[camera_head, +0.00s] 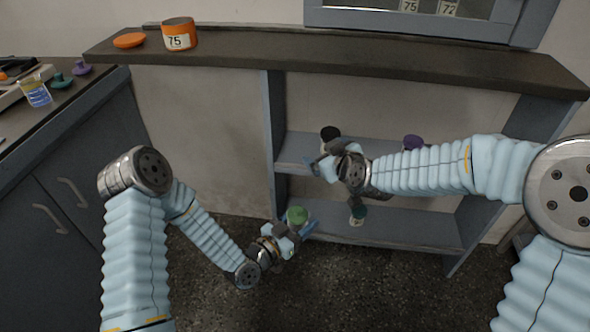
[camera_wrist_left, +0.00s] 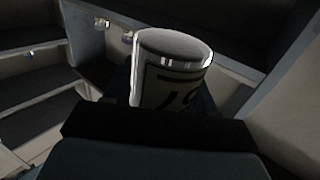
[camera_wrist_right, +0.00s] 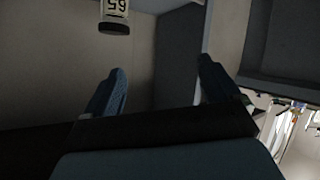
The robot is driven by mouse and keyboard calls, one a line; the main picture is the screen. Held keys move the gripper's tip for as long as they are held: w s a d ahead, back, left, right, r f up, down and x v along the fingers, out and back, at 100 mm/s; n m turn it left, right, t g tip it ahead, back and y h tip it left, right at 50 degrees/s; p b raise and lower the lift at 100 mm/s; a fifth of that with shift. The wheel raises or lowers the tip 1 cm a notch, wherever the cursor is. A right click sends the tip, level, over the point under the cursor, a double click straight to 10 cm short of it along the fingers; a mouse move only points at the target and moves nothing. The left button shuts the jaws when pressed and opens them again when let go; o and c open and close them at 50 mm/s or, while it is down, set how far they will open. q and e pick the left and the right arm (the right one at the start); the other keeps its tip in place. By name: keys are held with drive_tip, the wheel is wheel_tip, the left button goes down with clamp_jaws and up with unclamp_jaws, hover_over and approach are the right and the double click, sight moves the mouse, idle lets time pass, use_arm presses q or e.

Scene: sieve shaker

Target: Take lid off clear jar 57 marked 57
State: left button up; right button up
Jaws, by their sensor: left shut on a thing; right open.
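My left gripper (camera_head: 302,229) is shut on a jar with a green lid (camera_head: 297,214), held in front of the lower shelf. In the left wrist view the jar's pale wall (camera_wrist_left: 172,85) rises between the fingers. Its dark label digits are partly hidden; a 7 and perhaps a 5 show. The lid is not clearly seen there. My right gripper (camera_head: 318,167) is open, above and a little right of the green lid, in front of the upper shelf. In the right wrist view the open fingers (camera_wrist_right: 160,95) have nothing between them.
A black-lidded jar (camera_head: 330,133), a purple-topped item (camera_head: 413,142) and a dark-green-topped jar (camera_head: 358,213) stand on the shelves. An orange jar marked 75 (camera_head: 179,34) and an orange lid (camera_head: 130,40) sit on the shelf top. A labelled jar (camera_wrist_right: 115,14) shows upside down.

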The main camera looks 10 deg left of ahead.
drive_tip(key=a+r+y, duration=0.1)
drive_tip(key=a+r, duration=0.4)
drive_tip(key=m+g+h, duration=0.7)
drive_tip(key=m+g, duration=0.4)
hover_over(295, 207)
wheel_tip(295, 207, down, 4)
wheel_tip(295, 207, down, 11)
drive_tip(key=shift+f, duration=0.15)
drive_tip(key=shift+c, duration=0.4)
drive_tip(key=c, duration=1.2)
